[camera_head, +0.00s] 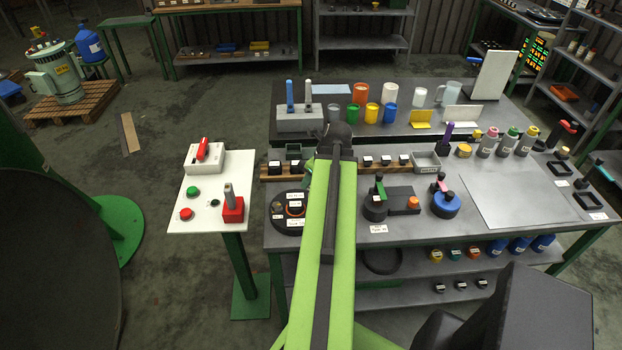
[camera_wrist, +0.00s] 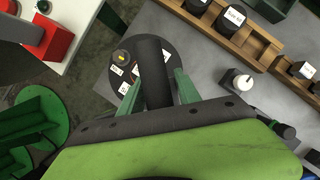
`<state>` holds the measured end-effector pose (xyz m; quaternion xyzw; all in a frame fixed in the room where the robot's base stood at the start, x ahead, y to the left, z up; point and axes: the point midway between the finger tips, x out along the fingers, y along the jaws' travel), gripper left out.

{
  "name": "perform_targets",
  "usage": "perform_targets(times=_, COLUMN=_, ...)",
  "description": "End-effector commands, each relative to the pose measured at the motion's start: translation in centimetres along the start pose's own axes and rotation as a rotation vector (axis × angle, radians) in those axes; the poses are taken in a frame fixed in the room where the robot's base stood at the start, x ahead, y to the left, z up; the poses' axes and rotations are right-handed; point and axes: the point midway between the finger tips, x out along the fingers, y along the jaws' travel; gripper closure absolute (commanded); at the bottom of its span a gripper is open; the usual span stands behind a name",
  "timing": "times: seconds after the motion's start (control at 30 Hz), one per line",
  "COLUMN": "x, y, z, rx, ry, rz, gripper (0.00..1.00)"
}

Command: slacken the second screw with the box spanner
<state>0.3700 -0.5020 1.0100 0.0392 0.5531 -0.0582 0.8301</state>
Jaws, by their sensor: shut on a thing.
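My gripper (camera_wrist: 155,88) has its two green fingers on either side of a thick dark cylinder, which looks like the box spanner (camera_wrist: 152,65). It is shut on this cylinder, above a dark round plate with white labels (camera_wrist: 122,88).
A white panel (camera_head: 205,215) with buttons and a red holder (camera_head: 233,211) stands left of the grey bench (camera_head: 415,228). Wooden racks with dark blocks (camera_wrist: 233,18) lie behind the plate. A small white-topped part (camera_wrist: 243,82) stands right of it. Several bottles stand farther right.

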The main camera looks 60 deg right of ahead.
Motion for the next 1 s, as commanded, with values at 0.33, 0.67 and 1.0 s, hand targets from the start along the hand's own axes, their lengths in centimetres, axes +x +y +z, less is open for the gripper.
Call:
perform_targets(times=0.33, x=1.0, y=0.0, z=-0.4, rx=-0.001, ry=-0.001, rz=0.001, gripper=1.0)
perform_targets(times=0.67, x=1.9, y=0.1, z=-0.7, rx=-0.002, ry=-0.001, rz=0.001, gripper=1.0)
perform_targets(times=1.0, x=2.7, y=0.1, z=-1.0, rx=-0.003, ry=0.0, rz=0.001, gripper=1.0)
